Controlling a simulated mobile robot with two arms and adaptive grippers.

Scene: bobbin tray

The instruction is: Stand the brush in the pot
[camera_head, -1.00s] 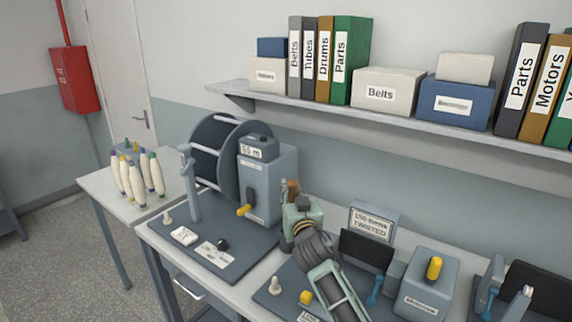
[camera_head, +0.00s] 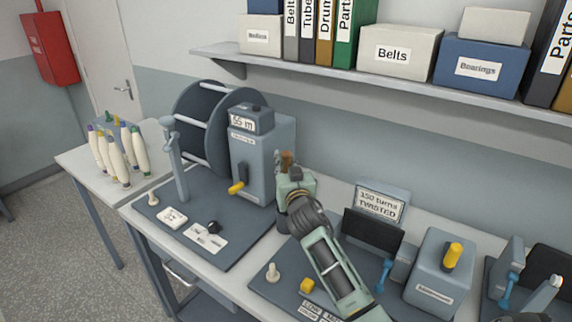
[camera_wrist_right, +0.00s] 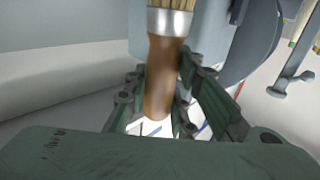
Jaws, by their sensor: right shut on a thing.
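My right gripper (camera_head: 290,172) is shut on the brush, above the bench just right of the grey winding machine. In the right wrist view the brush (camera_wrist_right: 162,75) has a brown wooden handle, a metal ferrule and pale bristles at the top edge. The gripper's green fingers (camera_wrist_right: 160,97) close around the handle. In the head view only a small brown part of the brush (camera_head: 284,158) shows. I cannot make out the pot for certain. A dark shape (camera_head: 282,222) shows beneath the gripper, mostly hidden by my arm. My left gripper is out of view.
The winding machine (camera_head: 252,160) with its large reel stands left of my gripper on a dark base plate (camera_head: 245,245). A counter box (camera_head: 380,202) and a grey box with a yellow knob (camera_head: 440,270) stand to the right. A shelf (camera_head: 300,68) runs above. Bobbins (camera_head: 117,157) stand far left.

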